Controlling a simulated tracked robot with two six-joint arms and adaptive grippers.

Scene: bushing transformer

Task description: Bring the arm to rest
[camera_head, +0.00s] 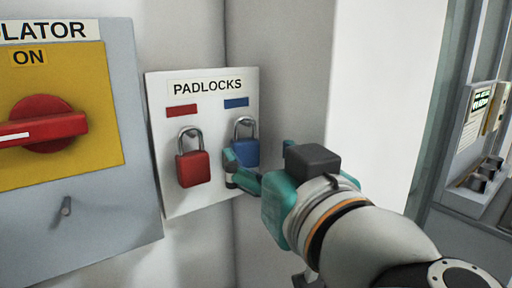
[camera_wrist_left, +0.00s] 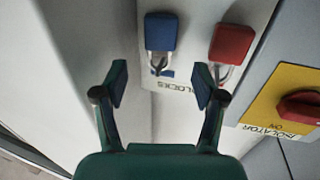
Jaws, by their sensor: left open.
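My left gripper (camera_head: 260,158) has teal fingers and reaches in from the lower right in the head view. In the left wrist view its two fingers (camera_wrist_left: 159,80) are spread wide with nothing between them. A blue padlock (camera_head: 244,151) hangs on the white PADLOCKS board, partly covered by a finger in the head view. In the left wrist view the blue padlock (camera_wrist_left: 161,33) appears upside down, beyond the fingertips and apart from them. A red padlock (camera_head: 193,168) hangs to its left on the board. My right gripper is not in view.
The white PADLOCKS board (camera_head: 207,193) is on the wall. Left of it is a grey isolator panel (camera_head: 95,225) with a red handle (camera_head: 42,125) on yellow, marked ON, and a small metal peg (camera_head: 66,206). A grey cabinet with controls (camera_head: 480,150) stands at the far right.

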